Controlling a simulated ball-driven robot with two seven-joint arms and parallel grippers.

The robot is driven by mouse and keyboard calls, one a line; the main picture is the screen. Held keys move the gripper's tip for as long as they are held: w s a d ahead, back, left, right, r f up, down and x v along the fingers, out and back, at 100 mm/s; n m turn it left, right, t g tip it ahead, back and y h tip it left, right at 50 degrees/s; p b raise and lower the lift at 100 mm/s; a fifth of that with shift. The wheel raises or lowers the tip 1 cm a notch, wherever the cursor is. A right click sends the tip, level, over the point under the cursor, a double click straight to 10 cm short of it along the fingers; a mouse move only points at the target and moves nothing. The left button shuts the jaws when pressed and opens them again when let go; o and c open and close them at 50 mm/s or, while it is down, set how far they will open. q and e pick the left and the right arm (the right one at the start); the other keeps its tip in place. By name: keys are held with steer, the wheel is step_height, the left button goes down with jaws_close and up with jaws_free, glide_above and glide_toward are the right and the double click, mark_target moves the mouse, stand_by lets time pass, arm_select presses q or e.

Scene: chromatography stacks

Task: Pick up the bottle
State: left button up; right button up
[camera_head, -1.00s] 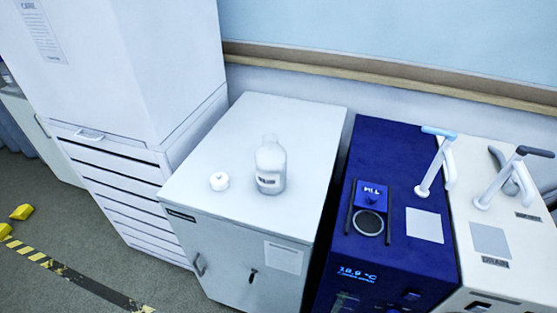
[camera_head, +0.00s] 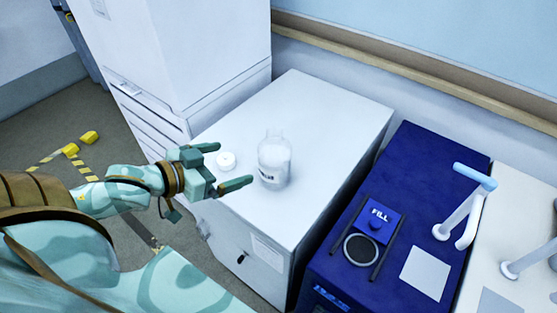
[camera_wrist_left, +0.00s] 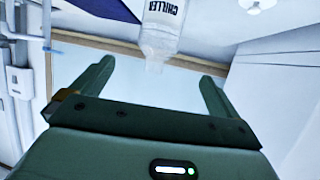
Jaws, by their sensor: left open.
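The bottle (camera_head: 274,160) is clear with whitish contents and a dark label, and stands upright and uncapped on a white cabinet (camera_head: 325,110). My right gripper is not in view.
A blue unit (camera_head: 435,165) with a "FILL" panel and a pipe handle stands right of the cabinet, beside a white unit (camera_head: 530,235). A tall white cabinet (camera_head: 200,50) stands behind left. The white cabinet top behind the bottle is bare.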

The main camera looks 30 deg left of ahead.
mark_target(260, 155)
arm_select(q)
steer(key=b+x, duration=0.3)
steer(key=x, duration=0.5)
steer(key=shift+w+f, duration=0.2)
steer(key=shift+f, duration=0.05)
steer(key=shift+w+d+f, duration=0.1)
steer(key=shift+w+f, duration=0.1)
steer(key=shift+w, duration=0.3)
steer(key=b+x, duration=0.2)
steer(key=x, duration=0.3)
steer(key=shift+w+d+f+b, duration=0.1)
steer(key=shift+d+f+b, duration=0.1)
steer(key=shift+b, duration=0.2)
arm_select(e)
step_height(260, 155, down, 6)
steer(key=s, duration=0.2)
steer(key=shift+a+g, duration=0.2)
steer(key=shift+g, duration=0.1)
arm_select(q)
steer(key=shift+r, duration=0.1)
steer(key=c, duration=1.5)
steer(key=shift+c, duration=0.5)
